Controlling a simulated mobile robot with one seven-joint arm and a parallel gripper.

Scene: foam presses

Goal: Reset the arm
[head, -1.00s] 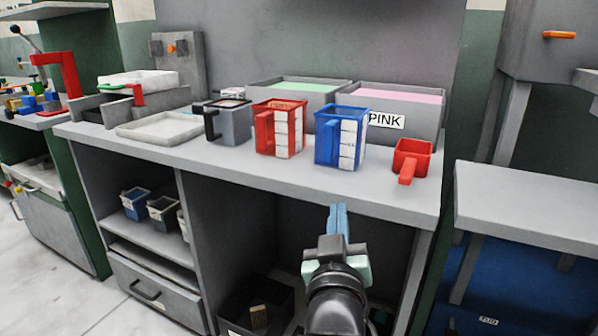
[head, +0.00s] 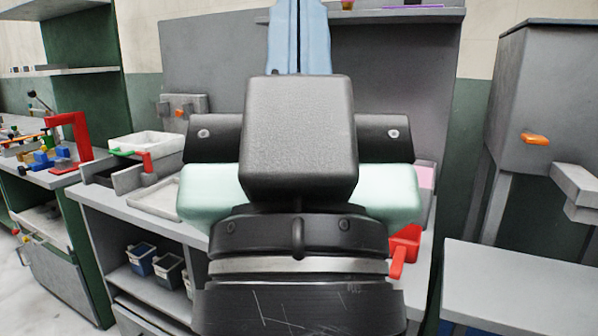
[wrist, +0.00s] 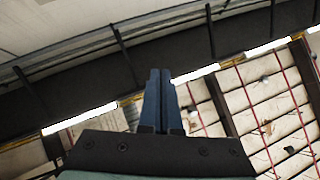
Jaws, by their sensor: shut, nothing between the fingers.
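My gripper (head: 298,38) is raised upright in front of the head camera, its blue fingers together and pointing up. Nothing is between the fingers. In the wrist view the closed fingers of my gripper (wrist: 157,98) point at the ceiling beams and light strips. My arm and gripper body hide most of the bench top in the head view, including the pitchers and most of the bins.
The red scoop (head: 405,248) shows on the bench right of my arm. A pink-filled bin (head: 425,190) is partly visible behind. A grey side table (head: 520,280) is at right.

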